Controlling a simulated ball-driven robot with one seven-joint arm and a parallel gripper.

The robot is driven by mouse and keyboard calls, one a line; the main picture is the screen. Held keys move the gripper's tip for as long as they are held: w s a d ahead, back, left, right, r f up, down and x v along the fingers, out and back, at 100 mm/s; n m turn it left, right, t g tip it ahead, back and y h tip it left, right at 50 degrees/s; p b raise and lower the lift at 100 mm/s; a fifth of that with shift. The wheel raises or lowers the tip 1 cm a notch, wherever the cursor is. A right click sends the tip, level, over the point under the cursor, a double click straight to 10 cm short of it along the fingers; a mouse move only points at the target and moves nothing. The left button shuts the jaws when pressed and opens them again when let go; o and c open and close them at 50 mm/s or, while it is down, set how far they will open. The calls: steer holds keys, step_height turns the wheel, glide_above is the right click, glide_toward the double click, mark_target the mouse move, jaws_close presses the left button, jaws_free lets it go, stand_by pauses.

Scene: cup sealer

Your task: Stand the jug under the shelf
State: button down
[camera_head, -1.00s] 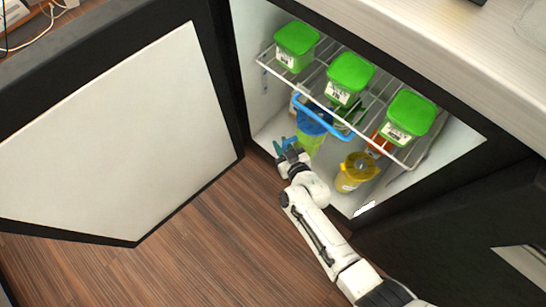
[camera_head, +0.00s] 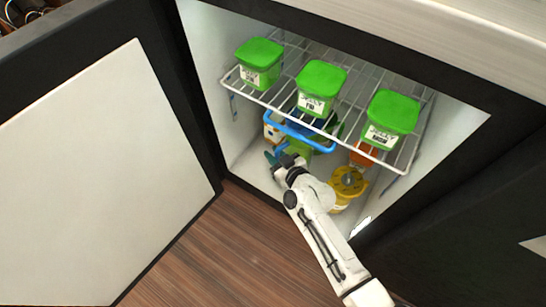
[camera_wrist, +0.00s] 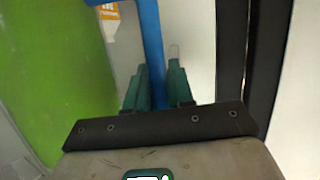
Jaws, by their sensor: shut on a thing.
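The jug has a green body (camera_head: 299,151) and a blue handle (camera_head: 312,143). It is inside the open fridge, below the front edge of the wire shelf (camera_head: 285,112) in the head view. My gripper (camera_head: 272,158) is low at the jug's left, with its teal fingertips showing. In the wrist view, my gripper (camera_wrist: 158,85) is shut on the blue handle (camera_wrist: 152,40), with the green jug body (camera_wrist: 50,70) filling the left. My wrist hides the jug's lower part, so I cannot tell whether its base touches the floor.
Green-lidded tubs (camera_head: 260,62) (camera_head: 320,85) (camera_head: 390,118) stand on the shelf. A yellow container (camera_head: 347,186) stands right of my wrist on the fridge floor, and an orange item (camera_head: 362,154) is behind it. The open door (camera_head: 100,180) is at left.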

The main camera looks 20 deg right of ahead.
steer(key=shift+w+f+b, duration=0.15)
steer(key=shift+f+b, duration=0.6)
steer(key=shift+f, duration=0.55)
steer(key=c, duration=1)
jaws_free()
steer(key=shift+f, duration=0.2)
steer(key=p+v, duration=0.1)
steer(key=v, duration=1.1)
steer(key=shift+r, duration=0.1)
